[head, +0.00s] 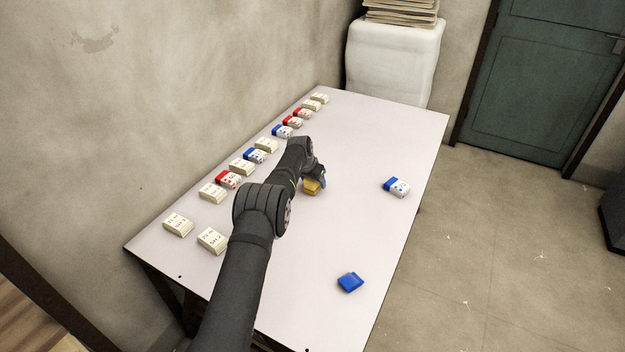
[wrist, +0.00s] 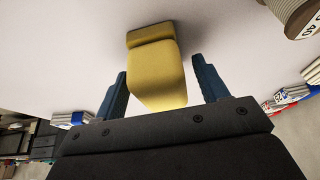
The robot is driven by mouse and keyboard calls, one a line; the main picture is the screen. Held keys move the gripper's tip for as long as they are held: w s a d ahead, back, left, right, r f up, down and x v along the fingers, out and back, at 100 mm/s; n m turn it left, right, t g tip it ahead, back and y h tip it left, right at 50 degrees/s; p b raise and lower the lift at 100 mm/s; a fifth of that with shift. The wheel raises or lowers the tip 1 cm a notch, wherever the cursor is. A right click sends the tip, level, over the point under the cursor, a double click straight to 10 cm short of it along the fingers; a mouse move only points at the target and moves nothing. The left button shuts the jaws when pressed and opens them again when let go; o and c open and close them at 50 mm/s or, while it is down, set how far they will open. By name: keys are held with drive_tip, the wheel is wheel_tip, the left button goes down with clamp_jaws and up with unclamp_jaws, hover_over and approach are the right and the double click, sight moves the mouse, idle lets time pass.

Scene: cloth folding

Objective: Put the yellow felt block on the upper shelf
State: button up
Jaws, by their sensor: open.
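The yellow felt block (head: 311,188) is on the white table, partly hidden by my gripper (head: 319,178) in the head view. In the wrist view the yellow block (wrist: 155,65) lies between the two blue fingers of my gripper (wrist: 160,68). No upper shelf is recognisable in either view.
A row of cream, red-and-white and blue-and-white blocks (head: 228,179) runs along the table's wall side. A blue-and-white block (head: 398,187) and a blue block (head: 350,282) lie on the right half. The table (head: 385,140) is otherwise clear there. A spool-like object (wrist: 300,14) shows in the wrist view.

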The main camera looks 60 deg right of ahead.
drive_tip(key=shift+r, duration=0.1)
drive_tip(key=v, duration=1.6)
drive_tip(key=shift+s+d+r, duration=0.2)
drive_tip(key=shift+d+r, duration=0.1)
drive_tip(key=shift+d, duration=0.1)
drive_tip(key=shift+o, duration=0.4)
drive_tip(key=shift+a+r, duration=0.2)
drive_tip(key=shift+r, duration=0.25)
drive_tip(key=shift+w, duration=0.1)
